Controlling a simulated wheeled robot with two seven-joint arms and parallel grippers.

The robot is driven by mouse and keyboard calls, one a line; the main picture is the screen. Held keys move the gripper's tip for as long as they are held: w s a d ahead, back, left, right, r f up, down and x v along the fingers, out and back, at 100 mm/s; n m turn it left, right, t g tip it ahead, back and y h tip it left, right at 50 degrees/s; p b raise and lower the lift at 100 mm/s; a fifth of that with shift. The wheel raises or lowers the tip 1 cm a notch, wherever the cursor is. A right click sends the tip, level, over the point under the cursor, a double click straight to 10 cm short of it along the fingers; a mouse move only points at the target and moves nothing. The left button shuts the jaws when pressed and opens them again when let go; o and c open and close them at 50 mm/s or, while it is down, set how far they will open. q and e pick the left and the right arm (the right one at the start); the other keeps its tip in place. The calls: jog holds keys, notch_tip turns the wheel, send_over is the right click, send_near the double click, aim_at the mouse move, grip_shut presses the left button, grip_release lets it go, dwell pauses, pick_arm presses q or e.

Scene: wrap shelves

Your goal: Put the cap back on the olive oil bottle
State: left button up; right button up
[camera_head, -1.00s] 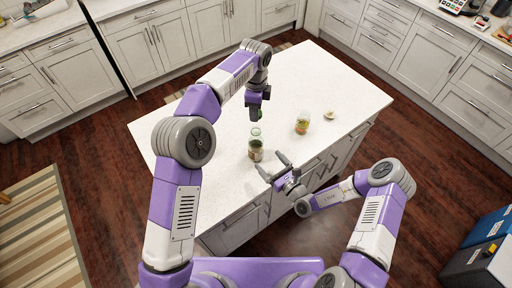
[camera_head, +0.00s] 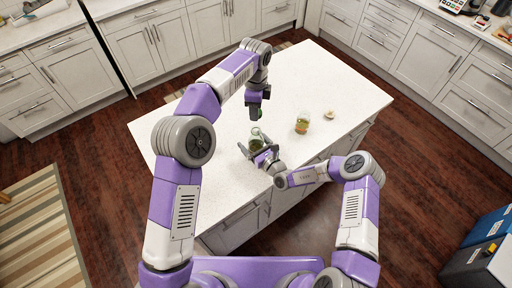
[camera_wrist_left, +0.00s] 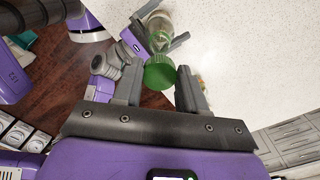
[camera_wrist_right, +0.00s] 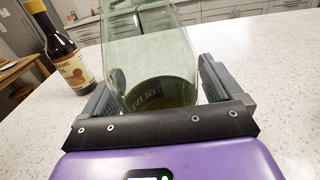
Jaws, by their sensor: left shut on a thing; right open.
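The olive oil bottle (camera_head: 256,143) stands upright on the white counter, its clear glass neck upward. It also shows close up in the right wrist view (camera_wrist_right: 150,60), with part of its label readable. My right gripper (camera_head: 256,151) is open, its fingers on either side of the bottle; whether they touch it is unclear. My left gripper (camera_head: 255,113) is shut on the green cap (camera_wrist_left: 160,73) and holds it above the bottle, apart from it. In the left wrist view the bottle (camera_wrist_left: 160,30) shows beyond the cap. The cap is hardly visible in the head view.
A glass jar with yellowish contents (camera_head: 302,123) and a small pale item (camera_head: 329,114) stand to the right on the counter (camera_head: 200,130). A dark sesame oil bottle (camera_wrist_right: 68,50) shows in the right wrist view.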

jog(key=c, duration=1.5)
pick_arm(q)
jog(key=shift+f, duration=2.5)
jog(key=shift+f, duration=0.9)
jog(key=shift+f, duration=0.55)
